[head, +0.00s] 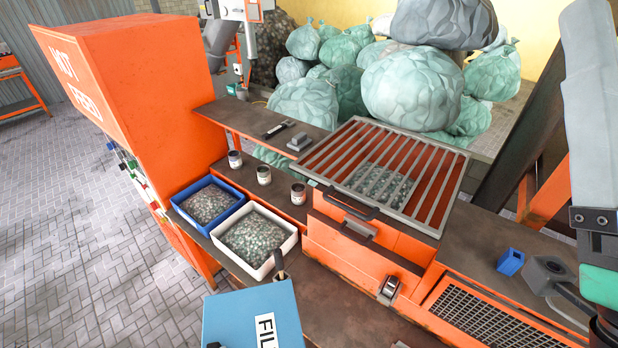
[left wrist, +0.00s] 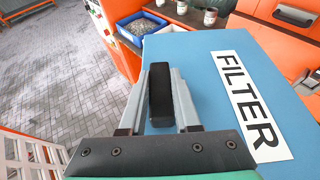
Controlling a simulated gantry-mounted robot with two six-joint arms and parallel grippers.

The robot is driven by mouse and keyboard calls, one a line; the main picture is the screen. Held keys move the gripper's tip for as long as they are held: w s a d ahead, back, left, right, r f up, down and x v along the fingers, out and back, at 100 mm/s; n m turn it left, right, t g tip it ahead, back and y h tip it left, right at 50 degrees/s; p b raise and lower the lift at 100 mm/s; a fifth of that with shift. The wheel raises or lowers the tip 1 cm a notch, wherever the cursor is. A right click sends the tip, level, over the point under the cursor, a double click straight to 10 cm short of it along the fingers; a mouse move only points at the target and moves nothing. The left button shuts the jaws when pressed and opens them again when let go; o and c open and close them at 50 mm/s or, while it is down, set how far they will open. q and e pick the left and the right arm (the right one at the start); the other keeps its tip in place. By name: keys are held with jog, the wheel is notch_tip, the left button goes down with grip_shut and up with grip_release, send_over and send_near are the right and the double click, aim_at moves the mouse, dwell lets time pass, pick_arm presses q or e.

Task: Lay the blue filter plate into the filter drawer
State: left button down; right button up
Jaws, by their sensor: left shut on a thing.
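The blue filter plate (head: 236,316), with a white FILTER label, is at the bottom of the head view, partly cut off by the frame. It fills much of the left wrist view (left wrist: 205,70). My left gripper (left wrist: 163,92) is shut on the plate's black handle (left wrist: 160,100), with a grey finger on either side. An orange box (head: 365,245) with a black handle and a metal latch stands beyond the plate to the right. I cannot tell for sure which part is the filter drawer. My right arm's teal wrist shows at the right edge; its fingertips are not clear.
A blue bin (head: 207,203) and a white bin (head: 258,238) of flakes stand beyond the plate. Several small cans line the ledge. A barred grate (head: 395,172) covers the hopper. A mesh panel (head: 485,312), a blue block (head: 510,262) and a dark grey fixture (head: 547,272) are at right.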

pick_arm(q)
jog(key=shift+n+y, duration=0.3)
jog(key=shift+y, duration=0.1)
jog(key=r+p, duration=0.1)
jog(key=r, duration=0.1)
jog(key=s+a+r+p, duration=0.1)
jog(key=r+p, duration=0.1)
jog(key=r, duration=0.1)
jog(key=a+r+p, duration=0.1)
jog(key=r, duration=0.1)
jog(key=shift+s+a+r+p, duration=0.1)
jog(key=shift+s+r+p, duration=0.15)
jog(key=shift+p, duration=0.1)
jog(key=shift+f, duration=0.2)
pick_arm(e)
notch_tip(320, 180, up, 7)
jog(key=shift+r, duration=0.1)
